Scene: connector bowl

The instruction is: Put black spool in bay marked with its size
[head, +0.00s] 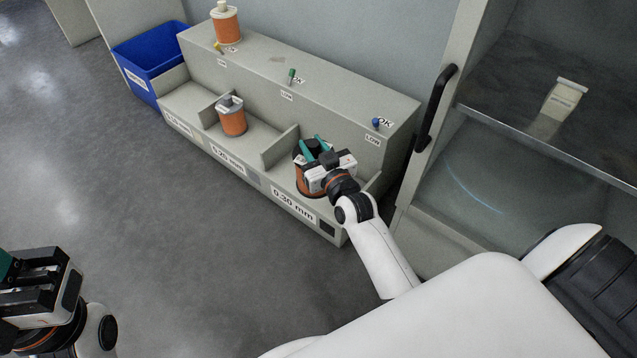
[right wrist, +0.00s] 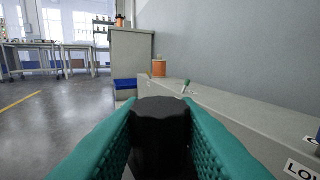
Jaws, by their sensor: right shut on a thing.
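The black spool, with copper-coloured wire (head: 301,178), is upright at the right bay of the grey rack, labelled 0.30 mm (head: 293,206). My right gripper (head: 317,150) is above it, its teal fingers shut on the black top. In the right wrist view the black top (right wrist: 160,118) sits between the two fingers. The gripper hides much of the spool, and I cannot tell whether its base touches the bay floor. My left gripper (head: 38,285) is at the lower left, away from the rack; its opening is unclear.
A blue bin (head: 147,50) is left of the rack. A cabinet with black handle (head: 436,108) stands right.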

